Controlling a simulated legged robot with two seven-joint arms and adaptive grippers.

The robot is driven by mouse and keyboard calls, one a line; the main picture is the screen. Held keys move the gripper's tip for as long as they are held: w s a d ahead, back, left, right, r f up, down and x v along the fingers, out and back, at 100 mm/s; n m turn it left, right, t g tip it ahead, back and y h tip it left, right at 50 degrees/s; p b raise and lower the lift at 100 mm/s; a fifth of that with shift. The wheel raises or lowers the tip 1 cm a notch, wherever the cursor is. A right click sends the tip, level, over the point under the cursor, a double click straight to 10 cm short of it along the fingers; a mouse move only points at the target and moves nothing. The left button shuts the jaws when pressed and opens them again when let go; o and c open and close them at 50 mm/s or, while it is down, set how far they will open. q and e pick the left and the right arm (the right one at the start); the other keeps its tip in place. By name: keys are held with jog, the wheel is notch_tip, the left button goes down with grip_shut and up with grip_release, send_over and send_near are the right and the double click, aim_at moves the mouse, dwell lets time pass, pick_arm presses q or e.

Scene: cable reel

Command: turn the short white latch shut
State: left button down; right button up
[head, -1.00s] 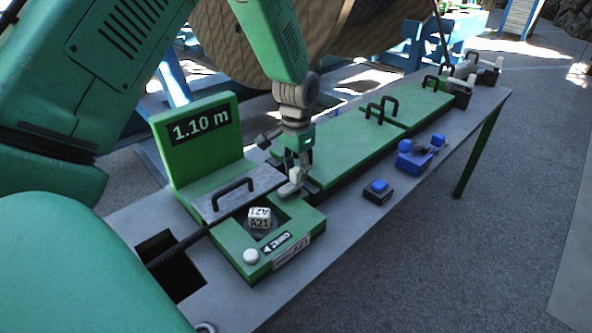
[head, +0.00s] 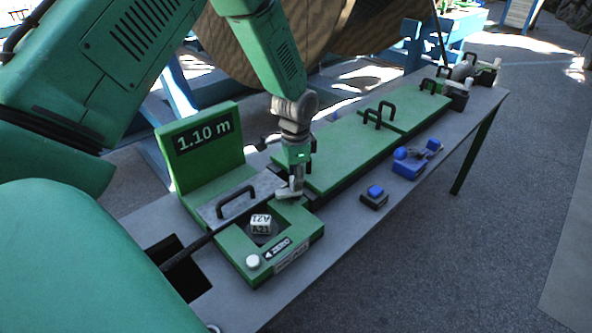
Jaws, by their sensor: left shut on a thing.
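The short white latch (head: 285,194) sits at the back right corner of the green block with the ZERO label, beside the grey plate with a black handle (head: 236,203). My left gripper (head: 294,186) points down over it and is shut on it; the fingers hide part of the latch. My right gripper is not in view.
A green panel reading 1.10 m (head: 203,143) stands behind the plate. Long green covers with black handles (head: 335,150) run to the right. A blue button box (head: 374,197) and a blue device (head: 410,163) sit near the bench's front edge. A black cable enters from the left.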

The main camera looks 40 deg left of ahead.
pick_arm(q)
jog(key=m+p, duration=0.2)
jog(key=m, duration=0.1)
jog(key=shift+s, duration=0.1)
jog(key=m+p, duration=0.2)
jog(key=m, duration=0.1)
jog(key=shift+m, duration=0.3)
jog(key=m+p, duration=0.1)
jog(key=m, duration=0.2)
jog(key=shift+m+p, duration=0.65)
jog(key=shift+m, duration=0.65)
jog(key=c, duration=1.3)
grip_release()
jog(key=shift+a+f, duration=0.1)
